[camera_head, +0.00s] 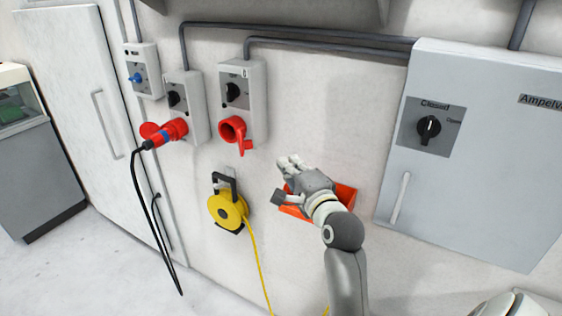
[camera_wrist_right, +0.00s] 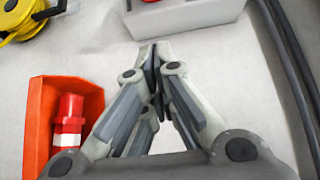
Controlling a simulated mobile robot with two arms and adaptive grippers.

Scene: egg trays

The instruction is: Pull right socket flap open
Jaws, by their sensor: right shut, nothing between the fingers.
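The right socket is a grey wall box (camera_head: 238,90) with a black rotary switch and a round red socket with its flap (camera_head: 234,131) at its lower end. How far the flap stands open is hard to tell. In the right wrist view the lower part of this box (camera_wrist_right: 190,14) shows at the top, with only a bit of red at the edge. My right gripper (camera_head: 287,166) is below and to the right of the socket, apart from it, in front of the orange bin. Its fingers (camera_wrist_right: 153,58) are shut and empty. My left gripper is not in view.
The left socket box (camera_head: 186,97) has a red plug (camera_head: 166,134) with a black cable. A yellow cable reel (camera_head: 228,209) hangs below the sockets. An orange wall bin (camera_head: 345,194) holds a red plug (camera_wrist_right: 69,120). A grey cabinet (camera_head: 480,150) stands right.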

